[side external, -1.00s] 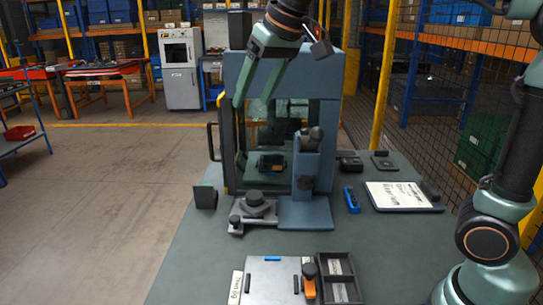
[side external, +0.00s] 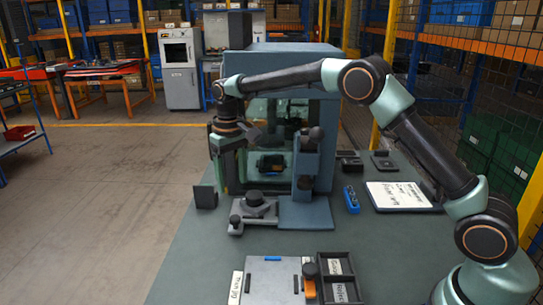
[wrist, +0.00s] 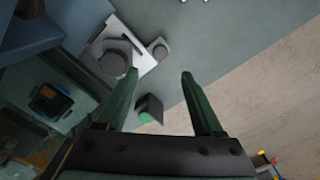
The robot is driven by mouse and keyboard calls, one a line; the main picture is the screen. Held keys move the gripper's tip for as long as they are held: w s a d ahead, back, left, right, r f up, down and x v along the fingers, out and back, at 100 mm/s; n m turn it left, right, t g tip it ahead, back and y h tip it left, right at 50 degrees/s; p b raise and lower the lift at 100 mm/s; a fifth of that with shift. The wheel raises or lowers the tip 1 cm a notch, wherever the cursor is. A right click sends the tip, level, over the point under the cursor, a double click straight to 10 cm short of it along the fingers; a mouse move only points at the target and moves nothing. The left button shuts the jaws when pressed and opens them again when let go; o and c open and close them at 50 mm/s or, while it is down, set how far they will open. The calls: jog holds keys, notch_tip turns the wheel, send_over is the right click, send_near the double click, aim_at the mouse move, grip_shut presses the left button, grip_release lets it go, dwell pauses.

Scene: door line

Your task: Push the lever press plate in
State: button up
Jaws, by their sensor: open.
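The lever press is a blue-grey upright (side external: 306,160) with dark knobs on a flat base (side external: 306,213), in front of the glass-fronted cabinet. A light grey plate (side external: 238,227) lies left of this base, with a dark round disc (side external: 255,198) and a small knob (side external: 235,220). In the wrist view, the plate (wrist: 141,64) and its knob (wrist: 159,48) lie beyond the fingertips. My gripper (side external: 227,160) hangs at the cabinet's left front, above and behind the plate. Its fingers (wrist: 160,75) are apart and empty. No contact with the plate shows.
The cabinet (side external: 285,60) stands behind the press. A dark block (side external: 205,197) with a green face (wrist: 146,117) sits at the table's left edge. A blue tool (side external: 351,199), a clipboard (side external: 398,196) and a divided tray (side external: 338,268) lie right and in front.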

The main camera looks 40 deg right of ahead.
aim_at(235, 218)
notch_tip(235, 218, down, 11)
dwell(0.4)
grip_shut()
jog(key=shift+r, duration=0.1)
dwell(1.3)
